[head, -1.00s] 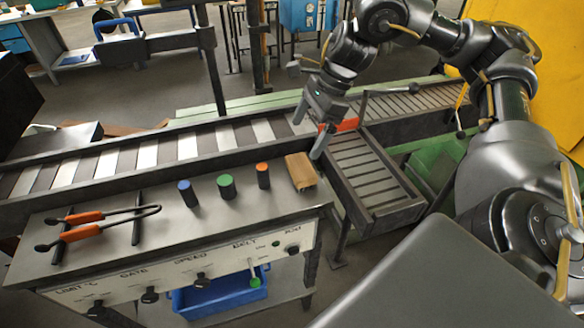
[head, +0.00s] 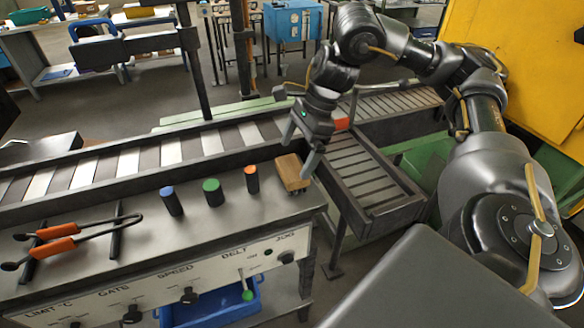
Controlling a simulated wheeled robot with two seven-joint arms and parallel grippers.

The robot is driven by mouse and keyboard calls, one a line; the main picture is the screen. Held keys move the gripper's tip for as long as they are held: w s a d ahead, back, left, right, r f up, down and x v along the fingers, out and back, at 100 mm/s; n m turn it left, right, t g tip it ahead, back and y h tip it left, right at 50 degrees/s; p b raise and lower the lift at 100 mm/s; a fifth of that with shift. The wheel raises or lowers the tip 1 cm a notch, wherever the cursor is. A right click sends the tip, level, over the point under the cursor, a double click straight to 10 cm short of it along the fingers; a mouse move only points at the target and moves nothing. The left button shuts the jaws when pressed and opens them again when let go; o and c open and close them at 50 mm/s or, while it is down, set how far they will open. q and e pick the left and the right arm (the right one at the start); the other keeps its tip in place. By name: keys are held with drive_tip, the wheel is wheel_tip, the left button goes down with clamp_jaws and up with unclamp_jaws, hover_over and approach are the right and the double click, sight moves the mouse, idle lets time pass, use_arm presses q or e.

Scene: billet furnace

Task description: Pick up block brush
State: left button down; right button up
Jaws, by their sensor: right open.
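The block brush (head: 291,173) has a wooden block top with dark bristles below. It stands at the right end of the control bench top (head: 235,212). My right gripper (head: 299,157) is open, pointing down, with its two fingers just above and around the brush's far end. I cannot tell whether a finger touches it. My left gripper is not in the head view.
Blue (head: 171,201), green (head: 213,192) and orange-topped (head: 251,179) cylinders stand left of the brush. Orange-handled tongs (head: 62,239) lie on a rack at the left. A roller conveyor (head: 140,160) runs behind; a slatted side chute (head: 365,175) lies to the right.

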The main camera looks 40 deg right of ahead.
sight(292, 167)
drive_tip(key=shift+d+x, duration=0.2)
drive_tip(key=shift+x, duration=2.35)
drive_tip(key=shift+s+f, duration=0.1)
drive_tip(key=shift+s, duration=0.05)
drive_tip(key=c, duration=0.8)
drive_tip(key=shift+o, duration=0.2)
